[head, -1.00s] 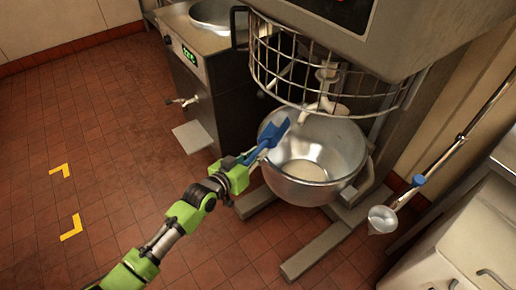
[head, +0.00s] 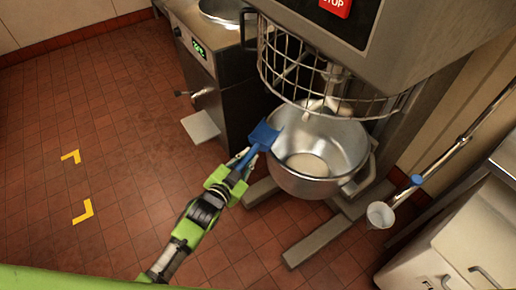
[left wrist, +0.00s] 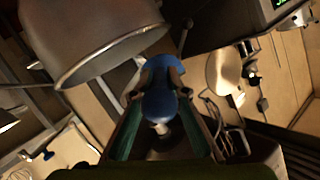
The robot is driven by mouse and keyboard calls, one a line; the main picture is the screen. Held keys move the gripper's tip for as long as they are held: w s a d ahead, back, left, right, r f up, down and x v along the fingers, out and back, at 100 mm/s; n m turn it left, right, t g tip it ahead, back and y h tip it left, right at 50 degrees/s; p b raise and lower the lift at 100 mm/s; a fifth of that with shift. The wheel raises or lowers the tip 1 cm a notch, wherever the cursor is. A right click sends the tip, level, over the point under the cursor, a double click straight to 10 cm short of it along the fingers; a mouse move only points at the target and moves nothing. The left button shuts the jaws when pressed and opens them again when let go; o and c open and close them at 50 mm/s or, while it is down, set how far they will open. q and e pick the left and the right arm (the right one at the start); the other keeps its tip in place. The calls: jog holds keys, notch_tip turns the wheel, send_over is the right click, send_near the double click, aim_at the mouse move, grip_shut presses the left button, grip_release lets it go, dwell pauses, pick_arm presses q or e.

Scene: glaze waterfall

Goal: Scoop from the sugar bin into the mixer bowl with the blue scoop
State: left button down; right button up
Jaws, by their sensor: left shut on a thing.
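The blue scoop (head: 263,136) is in my left gripper (head: 243,161), which is shut on its handle. In the head view, the scoop's head overlaps the left rim of the steel mixer bowl (head: 345,150); I cannot tell whether they touch. Pale material (head: 307,164) lies in the bottom of the bowl. In the left wrist view, the blue scoop (left wrist: 158,103) sits between the fingers, with the bowl (left wrist: 95,45) at upper left. I cannot see inside the scoop. No bin marked sugar is in view. My right gripper is not in view.
The wire guard (head: 290,70) and mixer body overhang the bowl. A steel unit with a green display (head: 199,48) stands left, with a low plate (head: 201,126). A partly labelled white bin (head: 440,250) and a funnel-like cup (head: 380,214) are at right.

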pick_arm(q)
jog(key=s+a+r+p, duration=0.1)
jog(key=s+a+p, duration=0.2)
jog(key=s+a, duration=0.1)
jog(key=shift+a, duration=0.85)
